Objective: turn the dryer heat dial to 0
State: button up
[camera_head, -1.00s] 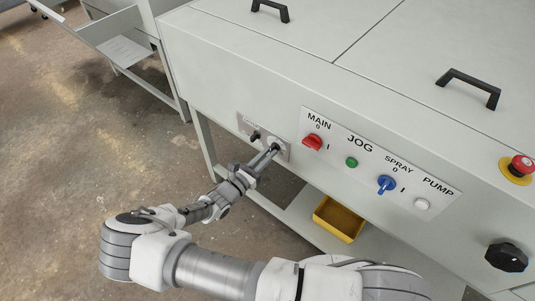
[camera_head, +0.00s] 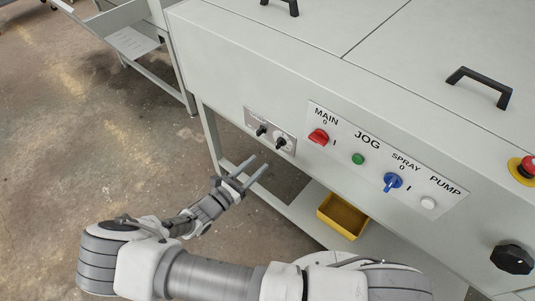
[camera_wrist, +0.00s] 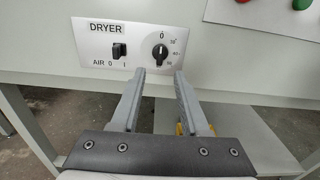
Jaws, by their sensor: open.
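The dryer panel (camera_wrist: 90,31) is a small silver plate on the front of the grey machine. It carries the black air switch (camera_wrist: 119,50) on the left and the black round heat dial (camera_wrist: 160,52) on the right. The dial's white pointer mark appears to point up toward the 0 on its scale. In the head view the dial (camera_head: 281,142) sits on the same plate. My gripper (camera_wrist: 157,72) is open and empty, apart from the dial, in front of and below it. My gripper also shows in the head view (camera_head: 258,169).
The main panel to the right holds a red main switch (camera_head: 318,137), a green jog button (camera_head: 358,158), a blue spray switch (camera_head: 392,182) and a white pump button (camera_head: 428,203). A yellow bin (camera_head: 341,216) sits on the lower shelf.

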jog(key=v, duration=0.8)
jog(key=shift+s+a, duration=0.25)
jog(key=shift+s, duration=0.1)
jog(key=d+r+m+g+y, duration=0.2)
jog(key=d+r+m+g, duration=0.55)
jog(key=r, duration=0.35)
jog(key=d+r+m+g+y, duration=0.2)
jog(key=d+r+m+g, duration=0.5)
jog(key=r+m, duration=0.25)
jog(key=s+d+r+m+t+y, duration=0.2)
jog(key=s+d+r+m, duration=0.1)
jog(key=r, duration=0.3)
jog(key=s+d+r+m+t+y+p, duration=0.1)
jog(key=s+d+r+m+t+y, duration=0.1)
jog(key=s+d+r+m, duration=0.2)
jog(key=s+d+r+m+t+y+p, duration=0.1)
jog(key=s+d+r+m+t+y, duration=0.1)
jog(key=r, duration=0.6)
jog(key=shift+s+d+m+y, duration=0.5)
jog(key=shift+s+d+m, duration=0.25)
jog(key=shift+d+m, duration=0.45)
